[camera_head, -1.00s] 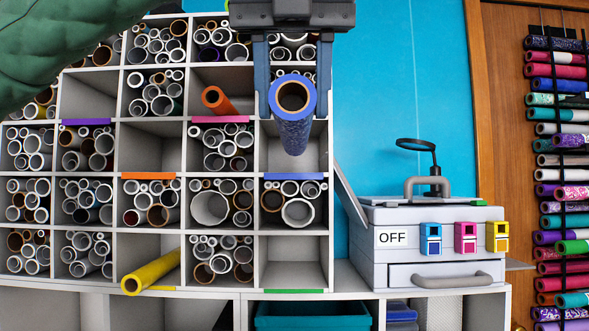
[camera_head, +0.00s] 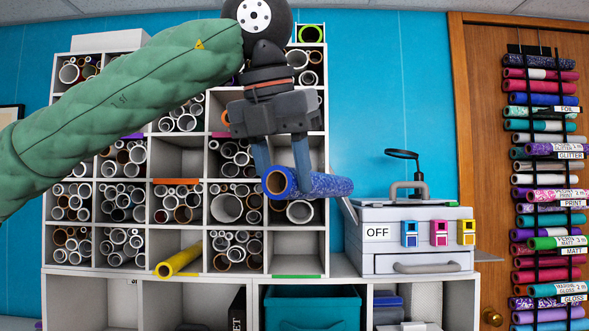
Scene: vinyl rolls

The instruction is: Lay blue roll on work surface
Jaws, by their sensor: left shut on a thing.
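The blue roll (camera_head: 322,185) is a speckled blue tube with a brown core, held sideways in front of the right-hand column of the shelf. Its open end faces left and toward me. My left gripper (camera_head: 287,183) points down and is shut on the roll near its open end. The roll's far end reaches right, close to the white machine's left side. I cannot tell a clear work surface apart from the counter under the machine. My right gripper is not in view.
A white cubby shelf (camera_head: 143,225) full of rolls stands behind. A yellow roll (camera_head: 179,260) sticks out of a low cubby. A white machine (camera_head: 417,240) marked OFF stands at right, with a magnifier arm above it. A roll rack (camera_head: 546,180) hangs on the wooden door.

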